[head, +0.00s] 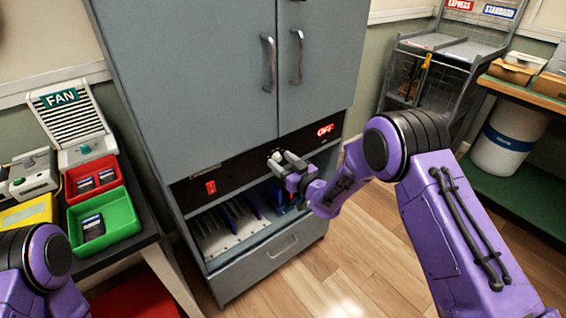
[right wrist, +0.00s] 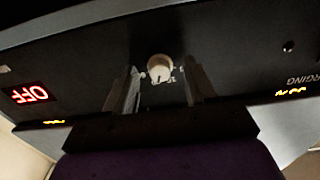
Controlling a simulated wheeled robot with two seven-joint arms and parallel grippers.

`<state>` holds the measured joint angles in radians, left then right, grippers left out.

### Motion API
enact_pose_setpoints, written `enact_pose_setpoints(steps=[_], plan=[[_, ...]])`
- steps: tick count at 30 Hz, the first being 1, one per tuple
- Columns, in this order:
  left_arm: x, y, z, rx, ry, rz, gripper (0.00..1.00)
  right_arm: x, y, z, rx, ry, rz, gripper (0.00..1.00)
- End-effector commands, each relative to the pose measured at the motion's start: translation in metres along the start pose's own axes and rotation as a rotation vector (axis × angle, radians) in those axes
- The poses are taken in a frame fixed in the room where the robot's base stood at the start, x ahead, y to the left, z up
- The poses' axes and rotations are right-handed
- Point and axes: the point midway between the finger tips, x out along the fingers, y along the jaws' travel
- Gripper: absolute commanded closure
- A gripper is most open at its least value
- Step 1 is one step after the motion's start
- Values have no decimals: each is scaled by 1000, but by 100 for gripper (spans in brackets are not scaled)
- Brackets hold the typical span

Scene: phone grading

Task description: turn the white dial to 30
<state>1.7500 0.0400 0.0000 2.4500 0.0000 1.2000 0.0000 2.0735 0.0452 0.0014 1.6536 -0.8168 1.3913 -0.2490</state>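The white dial (right wrist: 160,67) sits on the cabinet's black control panel (right wrist: 90,60), with small markings beside it too small to read. In the head view the dial (head: 277,156) shows just beyond my right gripper's tips. My right gripper (head: 283,165) is open in front of the panel. In the right wrist view its two fingers (right wrist: 160,92) stand apart, one on each side of the dial, with a gap to it on both sides. I cannot tell whether the tips reach the panel. My left gripper is not in view; only part of my left arm shows.
A red OFF display (head: 325,129) glows on the panel's right, and a red switch (head: 211,187) is on its left. Above are grey doors with handles (head: 270,62). Below is an open shelf with racks (head: 222,232). A side table holds red (head: 92,164) and green trays (head: 122,212).

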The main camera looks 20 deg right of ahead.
Motion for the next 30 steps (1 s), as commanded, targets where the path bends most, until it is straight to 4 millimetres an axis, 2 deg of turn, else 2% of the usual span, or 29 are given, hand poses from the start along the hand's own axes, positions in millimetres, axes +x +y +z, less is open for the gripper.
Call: enact_pose_setpoints(steps=[8, 11, 18, 21, 25, 30], plan=[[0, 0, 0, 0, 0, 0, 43, -3, 0, 0, -1, -1, 0, 45], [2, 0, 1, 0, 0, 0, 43, -16, 0, 1, 0, -2, 1, 45], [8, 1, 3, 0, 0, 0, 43, -73, 0, 2, 1, -2, 2, 45], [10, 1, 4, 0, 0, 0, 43, -91, 0, 2, 0, -2, 1, 45], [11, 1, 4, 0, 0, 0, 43, -103, 0, 0, 0, 0, 1, 45], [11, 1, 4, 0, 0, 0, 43, -106, 0, 0, 0, 0, 0, 45]])
